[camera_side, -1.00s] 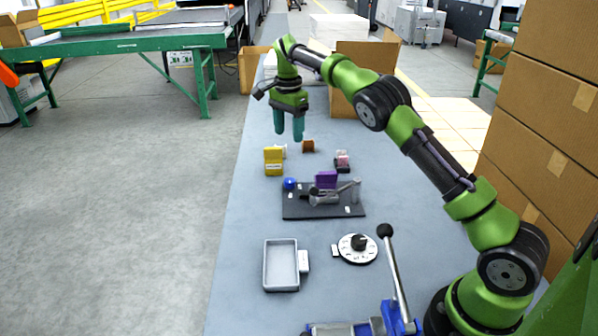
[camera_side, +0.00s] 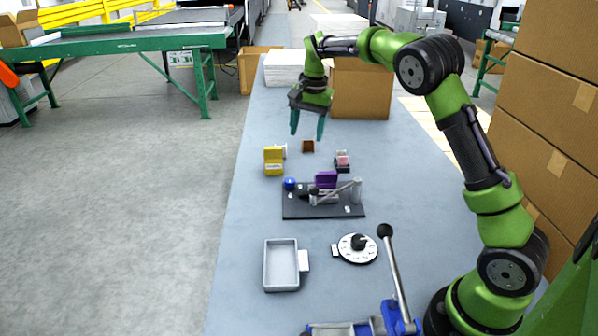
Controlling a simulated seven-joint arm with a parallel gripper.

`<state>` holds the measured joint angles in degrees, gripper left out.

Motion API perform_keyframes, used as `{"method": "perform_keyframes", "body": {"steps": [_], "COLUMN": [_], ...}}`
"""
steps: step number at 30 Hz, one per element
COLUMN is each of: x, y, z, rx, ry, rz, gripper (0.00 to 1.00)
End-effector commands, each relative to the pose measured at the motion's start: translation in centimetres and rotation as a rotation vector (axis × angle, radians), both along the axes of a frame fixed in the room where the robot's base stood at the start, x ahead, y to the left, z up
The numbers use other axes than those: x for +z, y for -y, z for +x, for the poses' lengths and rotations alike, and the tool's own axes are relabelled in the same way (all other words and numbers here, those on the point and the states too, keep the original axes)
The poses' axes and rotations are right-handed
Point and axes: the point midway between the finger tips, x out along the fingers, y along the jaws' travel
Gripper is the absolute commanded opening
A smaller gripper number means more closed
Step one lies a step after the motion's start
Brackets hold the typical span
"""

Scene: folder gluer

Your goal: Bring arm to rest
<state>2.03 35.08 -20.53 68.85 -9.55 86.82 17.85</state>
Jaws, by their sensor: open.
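My gripper (camera_side: 307,128) hangs over the far part of the grey table (camera_side: 245,225), fingers pointing down. Its two teal fingers are apart, with nothing seen between them. It is above and behind the small brown block (camera_side: 308,146), and looks clear of it. My green and black arm reaches up from the lower right and bends over at the top.
Below the gripper are a yellow holder (camera_side: 273,161), a pink-topped item (camera_side: 342,161) and a dark plate (camera_side: 295,207) with a purple block (camera_side: 326,179) and blue ball (camera_side: 289,184). Nearer are a tray (camera_side: 267,265), a dial (camera_side: 357,248) and a lever (camera_side: 394,270). Boxes (camera_side: 545,105) stack at right.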

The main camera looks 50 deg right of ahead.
Motion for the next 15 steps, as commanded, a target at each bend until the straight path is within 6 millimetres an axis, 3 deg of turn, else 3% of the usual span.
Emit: {"method": "perform_keyframes", "body": {"steps": [1,6,15], "x": [1.2,3.5,5.1], "y": [-1.0,-4.5,-11.1], "z": [-1.6,-7.0,-17.8], "rx": [0.058,0.256,0.571], "ry": [0.035,0.149,0.351], "rz": [0.014,0.028,-0.026], "gripper": [0.61,0.61,0.61]}}
